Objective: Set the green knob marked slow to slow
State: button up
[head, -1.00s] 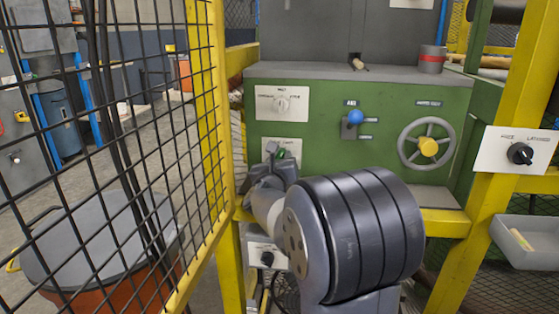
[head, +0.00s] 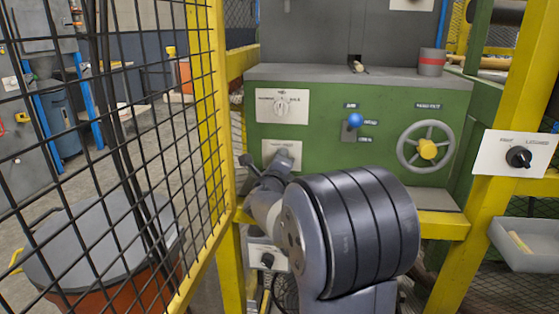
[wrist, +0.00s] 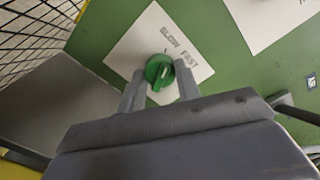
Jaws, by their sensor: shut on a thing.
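The green knob (wrist: 158,70) sits on a white plate (wrist: 130,45) printed SLOW and FAST in the wrist view. My gripper (wrist: 160,82) has a finger on each side of the knob and is shut on it. The knob's pointer ridge runs toward the lower left of that picture, and the fingers hide part of its sides. In the head view my gripper (head: 272,172) is at the lower left of the green machine front, over the lower white plate (head: 283,149). The knob is hidden there behind my gripper.
Above is another plate with a white knob (head: 281,106). To the right are a blue-ball lever (head: 355,120) and a handwheel (head: 426,147) with a yellow hub. A yellow-framed mesh fence (head: 212,110) stands close on the left. A black knob (head: 518,157) is on the right post.

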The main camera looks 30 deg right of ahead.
jog(key=shift+n, duration=0.5)
jog(key=o, duration=1)
